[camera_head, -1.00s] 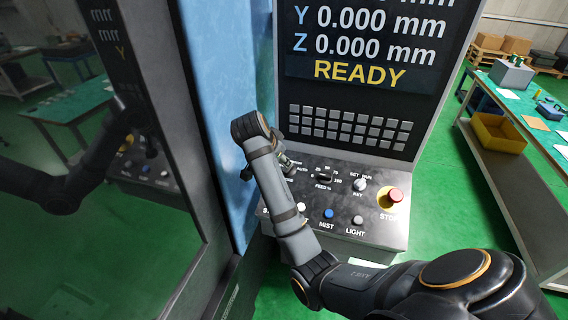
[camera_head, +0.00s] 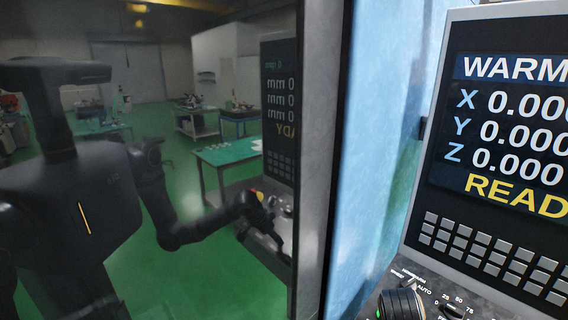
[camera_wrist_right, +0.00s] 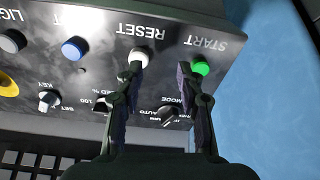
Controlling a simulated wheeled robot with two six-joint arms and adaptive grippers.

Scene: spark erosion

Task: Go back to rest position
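My right gripper (camera_wrist_right: 160,72) is open and empty over the control panel (camera_wrist_right: 110,20) in the right wrist view. One fingertip is close to the white RESET button (camera_wrist_right: 139,57), the other close to the green START button (camera_wrist_right: 200,67); I cannot tell whether they touch. The MODE knob (camera_wrist_right: 168,113) shows between the fingers. In the head view only a dark joint of my right arm shows at the bottom, over the panel. My left gripper is not directly in view.
The machine's screen (camera_head: 515,130) reads READY above a keypad (camera_head: 490,258). A dark glass door (camera_head: 240,230) reflects my body and the hall. A blue panel (camera_head: 385,130) stands between them. A blue MIST button (camera_wrist_right: 75,48) and a key switch (camera_wrist_right: 47,100) are nearby.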

